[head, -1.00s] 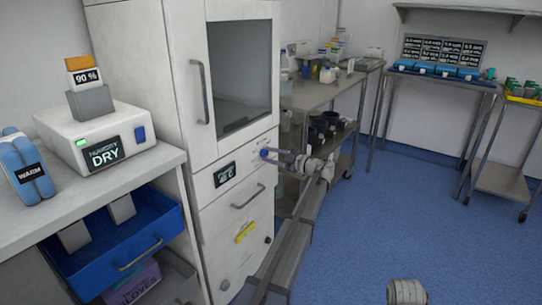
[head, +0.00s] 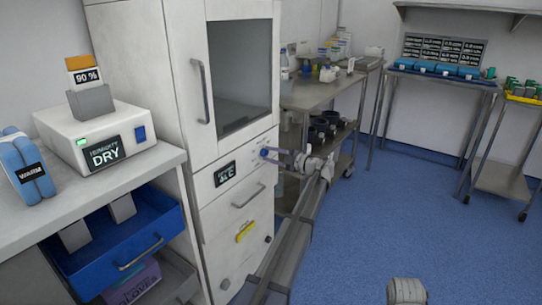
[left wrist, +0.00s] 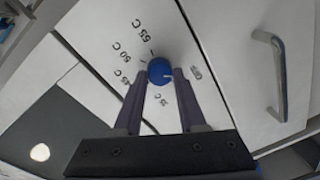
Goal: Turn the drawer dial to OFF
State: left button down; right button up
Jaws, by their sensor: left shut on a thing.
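The blue dial (head: 264,153) is on the white cabinet's front panel, below the glass door. My left gripper (head: 272,154) is shut on the dial, with one finger on each side in the left wrist view (left wrist: 160,75). My right gripper is not in view.
A small black display (head: 225,173) is left of the dial. A drawer handle (head: 248,196) is below it and the glass door's handle (head: 200,92) is above left. A steel cart (head: 318,93) stands right of the cabinet. Blue floor (head: 400,215) is open at right.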

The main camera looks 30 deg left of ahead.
pick_arm(q)
jog(key=shift+c, duration=2.4)
grip_release()
jog(key=d, duration=0.8)
jog(key=shift+s+r, duration=0.15)
jog(key=shift+s, duration=0.1)
